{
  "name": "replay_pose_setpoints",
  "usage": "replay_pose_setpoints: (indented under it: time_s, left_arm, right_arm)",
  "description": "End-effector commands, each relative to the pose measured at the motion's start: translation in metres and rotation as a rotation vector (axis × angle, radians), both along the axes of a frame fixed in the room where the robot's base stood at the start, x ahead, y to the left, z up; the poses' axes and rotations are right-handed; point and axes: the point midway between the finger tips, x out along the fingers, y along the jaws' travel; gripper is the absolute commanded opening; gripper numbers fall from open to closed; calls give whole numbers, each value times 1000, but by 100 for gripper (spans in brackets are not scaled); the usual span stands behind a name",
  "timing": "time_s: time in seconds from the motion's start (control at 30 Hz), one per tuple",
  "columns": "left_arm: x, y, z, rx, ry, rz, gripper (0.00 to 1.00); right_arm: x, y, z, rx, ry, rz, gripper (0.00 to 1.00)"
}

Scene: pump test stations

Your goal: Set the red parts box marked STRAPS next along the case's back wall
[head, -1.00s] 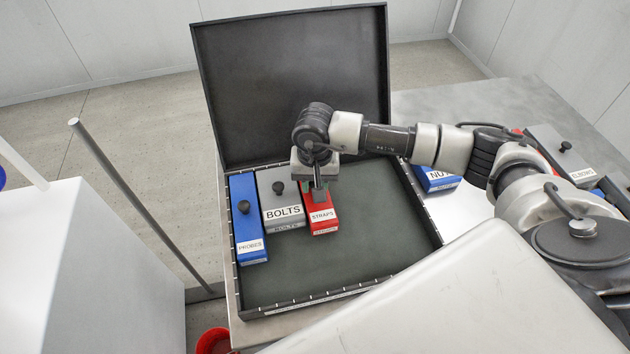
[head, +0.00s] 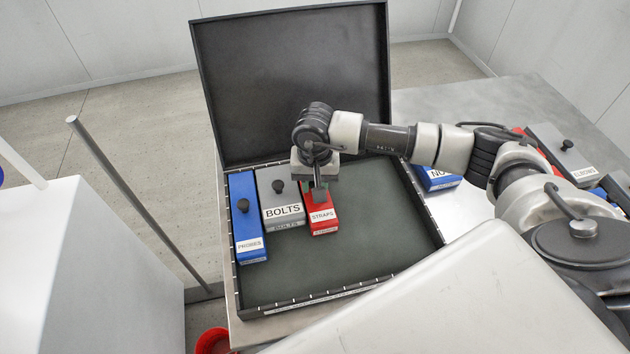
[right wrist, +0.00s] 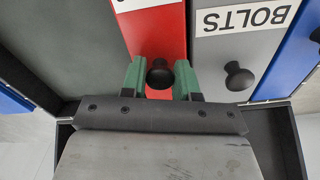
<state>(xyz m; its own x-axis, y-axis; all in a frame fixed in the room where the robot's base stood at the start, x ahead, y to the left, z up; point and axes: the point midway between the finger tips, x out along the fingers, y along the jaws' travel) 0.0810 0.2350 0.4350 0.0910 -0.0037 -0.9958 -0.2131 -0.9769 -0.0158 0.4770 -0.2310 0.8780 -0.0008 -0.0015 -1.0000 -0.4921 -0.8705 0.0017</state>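The red STRAPS box (head: 321,218) is inside the open black case (head: 340,272), just right of the grey BOLTS box (head: 283,212) with little or no gap. Its back end is hidden under my right gripper (head: 318,190) in the head view. In the right wrist view, the green fingers of my right gripper (right wrist: 159,78) are closed in on both sides of the red box's black knob (right wrist: 159,74). The red box (right wrist: 158,38) lies parallel to the grey box (right wrist: 233,50). Whether it rests on the case floor is hard to tell. My left gripper is out of view.
The blue PROBES box (head: 247,225) stands left of BOLTS at the case's left wall. The case floor is bare to the right and front. The raised lid (head: 295,70) stands behind. A blue box (head: 437,180) and the ELBOWS box (head: 562,155) are on the table right of the case.

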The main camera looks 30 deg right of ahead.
Motion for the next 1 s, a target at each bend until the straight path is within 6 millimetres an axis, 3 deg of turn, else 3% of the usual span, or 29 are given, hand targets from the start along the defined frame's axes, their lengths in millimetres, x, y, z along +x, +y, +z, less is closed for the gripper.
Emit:
replay_pose_setpoints:
  time_s: [0.03,0.2,0.53,1.0]
  left_arm:
    - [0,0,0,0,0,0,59]
    - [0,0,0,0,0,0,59]
    - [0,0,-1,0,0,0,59]
    - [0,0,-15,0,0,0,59]
  right_arm:
    - [0,0,0,0,-1,0,37]
    - [0,0,0,0,0,0,59]
    - [0,0,5,0,-1,0,59]
    - [1,0,89,1,-5,0,59]
